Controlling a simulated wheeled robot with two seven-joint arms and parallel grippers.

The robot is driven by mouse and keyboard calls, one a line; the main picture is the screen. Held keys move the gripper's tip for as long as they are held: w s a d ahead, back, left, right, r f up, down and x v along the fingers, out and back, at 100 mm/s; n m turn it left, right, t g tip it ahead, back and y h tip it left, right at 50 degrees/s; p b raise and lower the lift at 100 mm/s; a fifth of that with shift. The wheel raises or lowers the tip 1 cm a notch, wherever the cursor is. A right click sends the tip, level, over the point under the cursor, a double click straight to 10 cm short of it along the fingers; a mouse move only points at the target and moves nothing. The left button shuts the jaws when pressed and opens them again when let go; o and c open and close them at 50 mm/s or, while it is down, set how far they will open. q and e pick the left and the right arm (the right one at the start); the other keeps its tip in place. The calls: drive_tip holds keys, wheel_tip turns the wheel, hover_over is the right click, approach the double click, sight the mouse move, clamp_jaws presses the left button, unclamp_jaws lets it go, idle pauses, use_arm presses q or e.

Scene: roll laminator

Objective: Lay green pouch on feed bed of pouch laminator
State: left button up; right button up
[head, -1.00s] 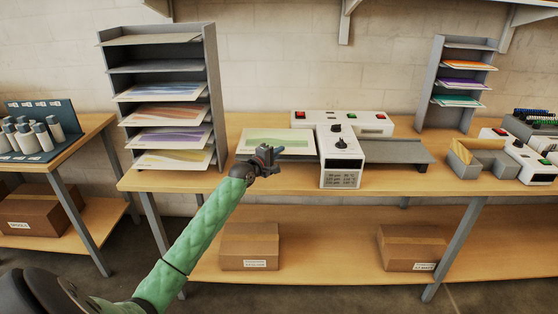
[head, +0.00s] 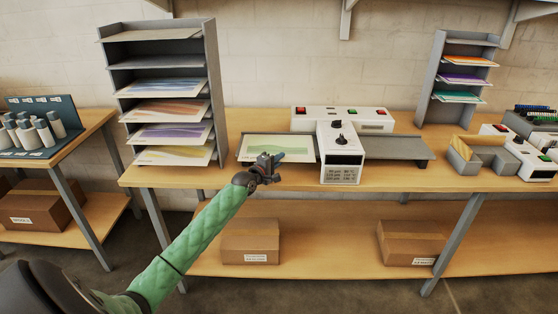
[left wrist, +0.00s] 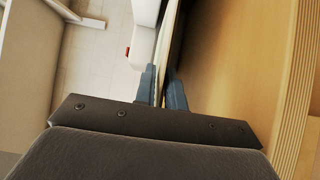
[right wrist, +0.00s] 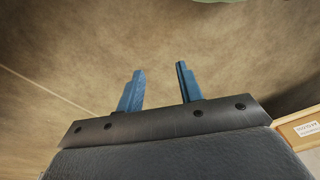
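The green pouch (head: 279,147), a pale sheet with a green wavy print, lies flat over the grey feed bed (head: 304,162) on the left side of the white pouch laminator (head: 340,148). The bed's dark edge shows around it. My left gripper (head: 271,160) is at the pouch's front edge. In the left wrist view, its blue fingers (left wrist: 161,88) are close together with the thin sheet edge between them. Whether the pouch fully rests on the bed is hard to tell. My right gripper (right wrist: 160,88) is open and empty, away from the bench top.
A grey shelf rack (head: 215,90) with several printed pouches stands left of the bed. A grey exit tray (head: 397,147) is right of the laminator. A second rack (head: 437,80) and a grey-and-yellow bin (head: 480,160) stand further right. Boxes sit on the lower shelf.

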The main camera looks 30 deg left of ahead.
use_arm(q)
drive_tip(key=shift+o, duration=0.8)
drive_tip(key=shift+r, duration=0.2)
